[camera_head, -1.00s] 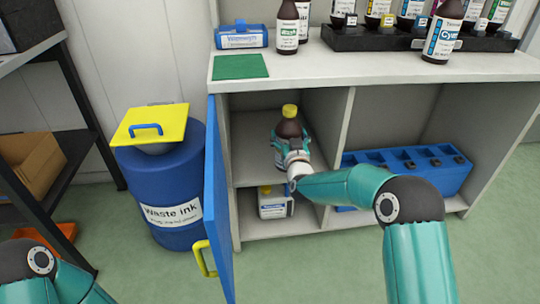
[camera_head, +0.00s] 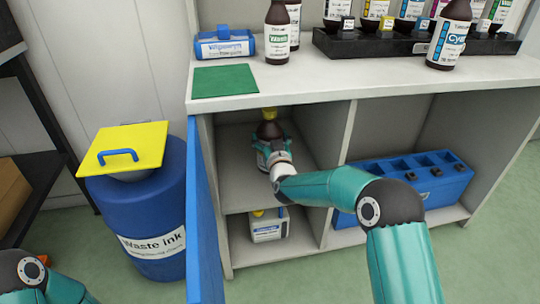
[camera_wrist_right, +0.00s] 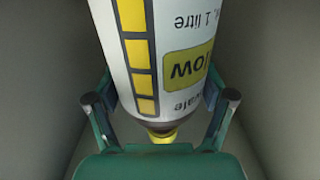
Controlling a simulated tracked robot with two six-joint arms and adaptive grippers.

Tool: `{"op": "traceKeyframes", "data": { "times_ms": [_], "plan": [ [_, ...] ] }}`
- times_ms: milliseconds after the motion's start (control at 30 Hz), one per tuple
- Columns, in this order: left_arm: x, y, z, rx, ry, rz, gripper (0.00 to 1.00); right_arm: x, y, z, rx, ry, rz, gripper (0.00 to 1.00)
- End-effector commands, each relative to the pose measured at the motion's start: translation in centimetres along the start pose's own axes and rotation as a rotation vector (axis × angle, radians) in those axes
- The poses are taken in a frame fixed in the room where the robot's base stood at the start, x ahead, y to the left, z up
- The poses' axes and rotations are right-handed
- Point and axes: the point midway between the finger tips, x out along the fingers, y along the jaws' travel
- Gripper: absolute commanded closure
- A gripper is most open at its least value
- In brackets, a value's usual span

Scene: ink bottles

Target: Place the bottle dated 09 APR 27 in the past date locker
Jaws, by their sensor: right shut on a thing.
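The past date locker (camera_head: 235,185) is the left bay of the grey cabinet, with its blue door (camera_head: 204,220) swung open. A dark bottle (camera_head: 269,131) with a yellow cap is inside its upper compartment, seemingly upright. My right gripper (camera_head: 272,152) is shut on the bottle. In the right wrist view the fingers lie on both sides of the bottle (camera_wrist_right: 180,50), whose white label shows "low", "1 litre" and yellow blocks. I cannot read its date, nor tell whether its base touches the shelf. My left gripper is outside the picture.
A white container (camera_head: 268,228) stands in the compartment below. A blue rack (camera_head: 420,180) fills part of the right bay. The countertop (camera_head: 310,85) holds a green mat (camera_head: 225,80), bottles and a black tray (camera_head: 390,47). A waste ink drum (camera_head: 140,215) stands left of the door.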

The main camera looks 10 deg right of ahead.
Motion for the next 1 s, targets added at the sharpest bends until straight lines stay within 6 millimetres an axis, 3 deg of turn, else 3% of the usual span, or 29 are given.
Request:
{"op": "traceKeyframes", "data": {
  "times_ms": [333,700,733,833,1000],
  "plan": [
    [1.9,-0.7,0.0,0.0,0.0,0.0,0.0,0.2,-0.4,4.3,0.0,0.005,-0.004,0.76],
    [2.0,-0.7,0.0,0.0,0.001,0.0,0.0,0.1,-0.5,4.8,0.0,0.006,-0.005,0.76],
    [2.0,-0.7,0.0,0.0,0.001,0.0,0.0,0.1,-0.5,5.0,0.0,0.001,-0.006,0.17],
    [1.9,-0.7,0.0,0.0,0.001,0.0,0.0,0.1,-0.5,5.0,0.0,0.001,-0.006,0.01],
    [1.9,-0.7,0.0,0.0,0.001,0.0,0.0,0.1,-0.5,5.0,0.0,0.001,-0.006,0.0]
  ]
}}
